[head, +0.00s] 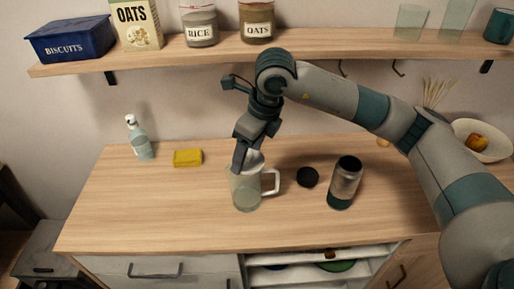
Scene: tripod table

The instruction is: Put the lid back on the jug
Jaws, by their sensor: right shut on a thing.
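The jug (247,194) stands upright on the wooden counter in the head view, a clear pale body with a white handle on its right. My right gripper (243,160) points down at the jug's mouth and is shut on the pale lid (256,160). The lid is at the top of the jug and looks tilted. The gripper hides part of the lid and rim, so I cannot tell whether the lid is seated. My left gripper is not in view.
A yellow sponge (187,158) and a soap bottle (139,139) are at the back left. A shelf (190,54) runs above. The counter's front left is clear.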

